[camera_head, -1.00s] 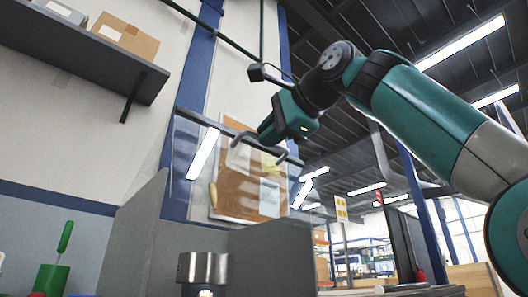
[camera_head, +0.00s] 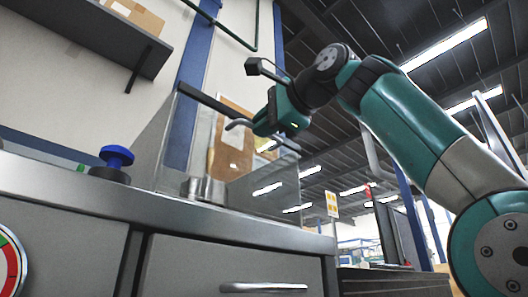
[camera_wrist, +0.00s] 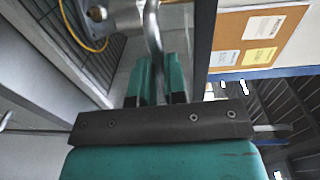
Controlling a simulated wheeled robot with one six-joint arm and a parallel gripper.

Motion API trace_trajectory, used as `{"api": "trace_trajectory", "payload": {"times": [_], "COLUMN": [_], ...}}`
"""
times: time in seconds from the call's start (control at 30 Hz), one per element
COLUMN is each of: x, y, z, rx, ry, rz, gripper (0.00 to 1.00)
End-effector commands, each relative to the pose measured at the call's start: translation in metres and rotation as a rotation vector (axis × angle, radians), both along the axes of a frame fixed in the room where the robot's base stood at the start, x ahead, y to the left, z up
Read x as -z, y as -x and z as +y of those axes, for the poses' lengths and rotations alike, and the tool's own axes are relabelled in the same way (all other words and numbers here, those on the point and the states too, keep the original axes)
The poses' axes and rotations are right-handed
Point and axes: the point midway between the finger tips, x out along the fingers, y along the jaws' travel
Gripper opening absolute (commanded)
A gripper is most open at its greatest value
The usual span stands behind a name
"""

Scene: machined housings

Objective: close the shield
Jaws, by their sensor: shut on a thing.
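The shield (camera_head: 267,185) is a clear panel with a dark top bar (camera_head: 207,102) and a bent grey handle (camera_head: 238,124). It stands at the front of a grey-walled enclosure on the bench, with its top bar close to the height of the walls. My gripper (camera_head: 268,125) is shut on the handle. In the wrist view the handle rod (camera_wrist: 153,35) runs between the teal fingers of my gripper (camera_wrist: 160,80). I cannot tell whether the panel's lower edge touches the bench.
A blue knob (camera_head: 116,157) sits on the bench (camera_head: 150,207) to the left. A drawer handle (camera_head: 263,287) sticks out below. A wall shelf (camera_head: 85,40) is at upper left. A pinboard (camera_wrist: 257,35) shows in the wrist view.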

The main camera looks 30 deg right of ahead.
Motion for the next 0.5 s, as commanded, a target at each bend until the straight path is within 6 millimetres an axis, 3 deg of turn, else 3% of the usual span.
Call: {"api": "trace_trajectory", "payload": {"times": [0.03, 0.23, 0.4, 0.5], "x": [0.0092, 0.0148, 0.0151, 0.0148], "y": [-0.0009, -0.0022, -0.0052, -0.0055], "z": [-0.0007, -0.0002, 0.0012, 0.0019], "rx": [0.003, 0.003, 0.001, -0.001], "ry": [0.001, 0.004, 0.003, 0.004], "rz": [0.014, 0.022, 0.025, 0.025], "gripper": [0.0, 0.0, 0.38, 0.38]}}
